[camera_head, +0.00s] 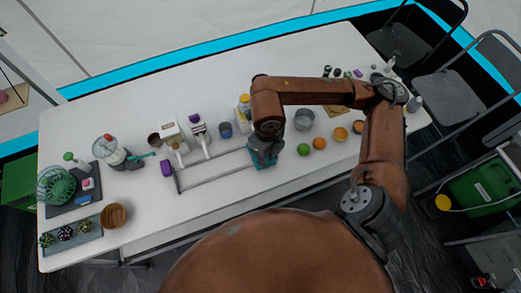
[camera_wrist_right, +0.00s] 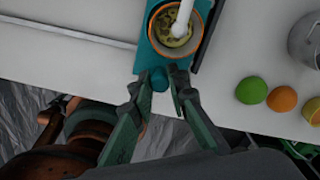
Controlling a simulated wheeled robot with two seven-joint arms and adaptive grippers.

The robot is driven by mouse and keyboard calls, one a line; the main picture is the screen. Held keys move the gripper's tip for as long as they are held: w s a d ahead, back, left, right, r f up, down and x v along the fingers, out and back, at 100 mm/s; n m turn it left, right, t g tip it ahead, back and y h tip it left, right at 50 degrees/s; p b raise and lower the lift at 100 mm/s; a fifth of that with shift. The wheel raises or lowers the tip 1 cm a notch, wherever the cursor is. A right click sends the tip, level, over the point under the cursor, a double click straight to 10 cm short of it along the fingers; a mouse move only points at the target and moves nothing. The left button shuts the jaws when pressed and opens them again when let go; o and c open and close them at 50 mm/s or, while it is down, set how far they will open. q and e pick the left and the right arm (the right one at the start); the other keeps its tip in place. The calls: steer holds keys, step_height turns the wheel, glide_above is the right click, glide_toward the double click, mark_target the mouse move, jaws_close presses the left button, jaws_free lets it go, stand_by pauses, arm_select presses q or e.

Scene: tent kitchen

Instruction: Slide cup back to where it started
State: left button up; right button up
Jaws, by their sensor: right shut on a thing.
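My right gripper (camera_wrist_right: 158,84) is closed around a small teal knob (camera_wrist_right: 158,75) at the near end of a teal sliding carriage (camera_wrist_right: 147,52). An orange-rimmed cup (camera_wrist_right: 178,38) with pale pieces inside stands on the carriage. A white rod-like part reaches over or into the cup; I cannot tell which. In the head view, the teal carriage (camera_head: 264,163) sits at the right end of a grey rail frame (camera_head: 215,170), below my right gripper (camera_head: 267,142). My wrist hides the cup there. My left gripper is not in view.
A green fruit (camera_head: 304,149) and an orange (camera_head: 319,142) lie right of the carriage, near a metal pot (camera_head: 303,120).

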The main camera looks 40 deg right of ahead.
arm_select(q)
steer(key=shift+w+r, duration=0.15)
arm_select(e)
steer(key=shift+w+a, duration=0.35)
steer(key=shift+a, duration=1.05)
steer(key=shift+w+a, duration=0.3)
steer(key=shift+a, duration=1.05)
steer(key=shift+w+a, duration=0.35)
steer(key=shift+a, duration=1.05)
steer(key=shift+c, duration=0.2)
steer(key=o, duration=0.9)
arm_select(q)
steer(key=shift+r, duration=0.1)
arm_select(e)
steer(key=shift+r, duration=0.1)
arm_select(q)
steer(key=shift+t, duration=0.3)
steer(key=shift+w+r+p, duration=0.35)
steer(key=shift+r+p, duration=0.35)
steer(key=shift+p, duration=0.15)
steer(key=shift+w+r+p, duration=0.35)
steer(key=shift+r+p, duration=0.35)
steer(key=shift+p, duration=0.1)
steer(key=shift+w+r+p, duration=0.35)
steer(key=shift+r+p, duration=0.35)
steer(key=shift+p, duration=0.15)
arm_select(e)
step_height(320, 180, up, 7)
